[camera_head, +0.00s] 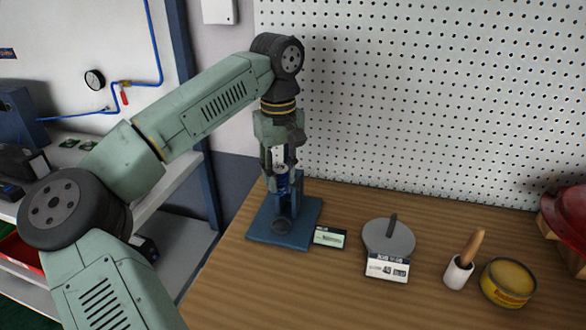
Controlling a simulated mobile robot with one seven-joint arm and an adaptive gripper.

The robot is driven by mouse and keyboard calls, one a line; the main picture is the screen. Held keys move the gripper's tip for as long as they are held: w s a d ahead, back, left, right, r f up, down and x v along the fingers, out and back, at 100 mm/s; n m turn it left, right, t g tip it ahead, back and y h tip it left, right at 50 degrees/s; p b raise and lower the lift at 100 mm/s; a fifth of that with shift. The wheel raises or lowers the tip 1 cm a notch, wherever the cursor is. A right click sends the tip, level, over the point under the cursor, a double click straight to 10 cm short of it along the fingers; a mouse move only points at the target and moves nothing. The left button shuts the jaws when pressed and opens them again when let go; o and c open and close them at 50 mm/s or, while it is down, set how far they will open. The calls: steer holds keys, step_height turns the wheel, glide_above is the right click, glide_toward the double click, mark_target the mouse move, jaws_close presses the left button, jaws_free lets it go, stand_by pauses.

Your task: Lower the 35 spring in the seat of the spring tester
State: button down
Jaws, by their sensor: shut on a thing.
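The blue spring tester (258,228) stands on the wooden bench, with a flat base, an upright column behind and a dark round knob at the front. My gripper (280,170) points straight down over the tester, in front of its column. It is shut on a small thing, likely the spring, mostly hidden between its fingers. A short cylindrical part shows just under the fingertips. I cannot tell whether it is the held spring or the tester's seat, nor whether they touch. The 35 marking cannot be read.
A small display (329,237) lies right of the tester base. Farther right are a scale (388,240) with a dark piece on its pan, a white pot (458,273) with a wooden handle, a yellow tin (508,282) and a red helmet (567,222). A pegboard (420,100) stands behind.

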steer(key=shift+f+b, duration=3.25)
steer(key=shift+f, duration=0.3)
steer(key=shift+s+f, duration=0.1)
steer(key=shift+f, duration=0.05)
steer(key=shift+f+b, duration=0.65)
steer(key=shift+f, duration=0.85)
steer(key=c, duration=1.2)
jaws_free()
steer(key=shift+o, duration=0.2)
